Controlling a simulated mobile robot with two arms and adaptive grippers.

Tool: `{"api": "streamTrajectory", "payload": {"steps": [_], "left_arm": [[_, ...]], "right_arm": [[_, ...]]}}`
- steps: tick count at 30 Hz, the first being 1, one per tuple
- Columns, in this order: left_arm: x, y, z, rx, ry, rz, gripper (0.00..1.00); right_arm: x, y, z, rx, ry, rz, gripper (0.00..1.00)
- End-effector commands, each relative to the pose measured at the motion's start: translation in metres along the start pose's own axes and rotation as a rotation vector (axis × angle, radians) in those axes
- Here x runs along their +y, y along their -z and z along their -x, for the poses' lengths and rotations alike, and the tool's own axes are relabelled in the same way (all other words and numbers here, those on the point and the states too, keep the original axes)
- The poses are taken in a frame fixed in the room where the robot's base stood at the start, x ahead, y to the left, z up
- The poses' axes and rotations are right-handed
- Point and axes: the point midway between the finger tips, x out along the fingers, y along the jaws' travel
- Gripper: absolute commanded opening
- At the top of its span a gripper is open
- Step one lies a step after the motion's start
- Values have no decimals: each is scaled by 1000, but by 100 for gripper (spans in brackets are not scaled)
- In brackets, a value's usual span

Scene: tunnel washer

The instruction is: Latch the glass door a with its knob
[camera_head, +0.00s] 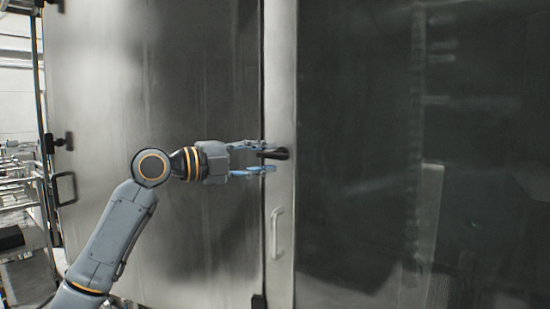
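The glass door (360,200) fills the right of the head view, dark and reflective, with a pale metal frame strip (281,80) along its left edge. A dark knob (281,154) sticks out from this strip and points left. My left gripper (267,157) comes in from the left at the knob's height. Its two fingers are apart, one above and one below the knob's left end. I cannot tell whether either finger touches the knob. My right gripper is out of view.
A pale vertical handle (277,232) sits on the strip below the knob. A large steel panel (150,70) stands left of the strip, behind my arm. At the far left are a dark handle (64,188) and metal racks (22,190).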

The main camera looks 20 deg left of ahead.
Motion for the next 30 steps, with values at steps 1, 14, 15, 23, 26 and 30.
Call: {"api": "streamTrajectory", "payload": {"steps": [1, 14, 15, 23, 26, 30], "left_arm": [[1, -2, 13, -5, -1, 0, 34], [1, -2, 80, -2, -2, 2, 34], [1, -1, 82, -2, -2, 2, 34], [1, -1, 84, -1, -1, 1, 34], [1, -1, 84, -1, -1, 1, 34], [1, -1, 83, -1, -2, 2, 34]], "right_arm": [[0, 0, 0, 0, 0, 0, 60], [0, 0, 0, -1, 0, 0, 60], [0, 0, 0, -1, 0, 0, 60], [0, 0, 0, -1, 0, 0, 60], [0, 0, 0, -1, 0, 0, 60], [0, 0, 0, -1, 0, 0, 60]]}}
